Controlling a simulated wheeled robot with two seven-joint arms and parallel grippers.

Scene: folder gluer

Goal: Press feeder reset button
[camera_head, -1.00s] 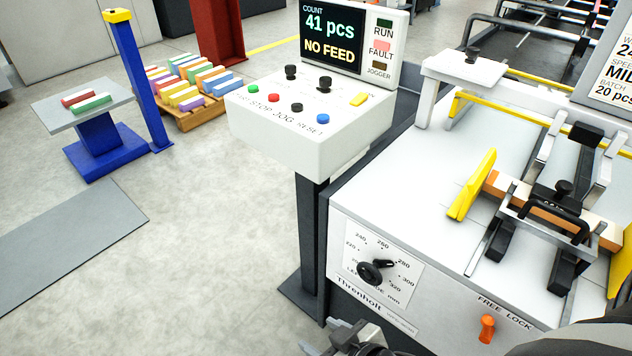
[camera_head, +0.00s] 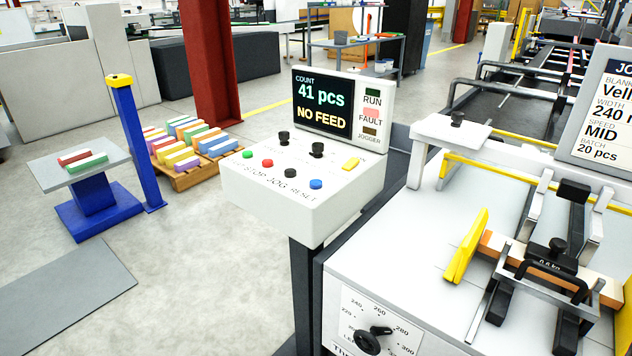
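The white control box (camera_head: 290,200) stands on a dark post in the middle of the view. On its sloped top the blue button (camera_head: 316,184) sits above the printed word RESET, at the right end of a row with a green button (camera_head: 247,154), a red button (camera_head: 267,163) and black ones. The display (camera_head: 323,104) reads 41 pcs and NO FEED, and the pink FAULT lamp (camera_head: 371,113) beside it looks lit. Neither of my grippers shows in the view.
The feeder table (camera_head: 400,250) with black guides and a yellow plate (camera_head: 466,247) is at the right. A dial (camera_head: 368,341) is on its front. A blue stand (camera_head: 97,205) and a pallet of coloured stacks (camera_head: 190,150) are at the left. Floor between is clear.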

